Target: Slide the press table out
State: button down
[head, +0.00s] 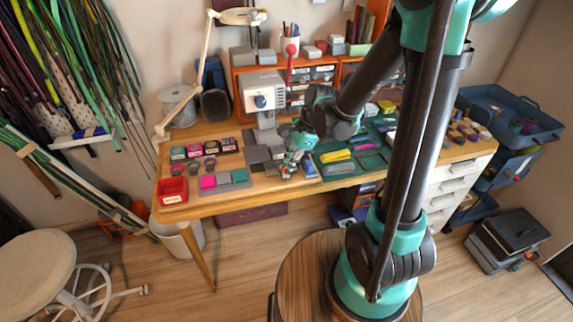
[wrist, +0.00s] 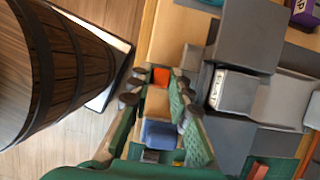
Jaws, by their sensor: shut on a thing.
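The press (head: 262,97), a pale grey machine with a dark round dial, stands at the desk's middle. Its grey press table (head: 266,152) lies low at the foot of the press. The press's pale block also shows in the wrist view (wrist: 233,91), with grey plates around it. My gripper (head: 294,164) is down at desk height, at the front right of the press table. In the wrist view my gripper (wrist: 158,98) has its green-padded fingers on both sides of a tan and orange patch. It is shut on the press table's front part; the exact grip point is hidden.
The wooden desk (head: 235,200) holds pink, grey and teal pads and a red bin (head: 173,190) at left. A green mat (head: 350,165) with small items lies right of my gripper. A blue block (wrist: 160,134) shows near my fingers.

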jog(key=shift+s, duration=0.1)
jog(key=c, duration=1.4)
grip_release()
jog(key=shift+d+r, duration=0.1)
jog(key=shift+r, duration=0.05)
jog(key=v, duration=1.1)
jog(key=shift+r, duration=0.35)
jog(key=shift+d, duration=0.1)
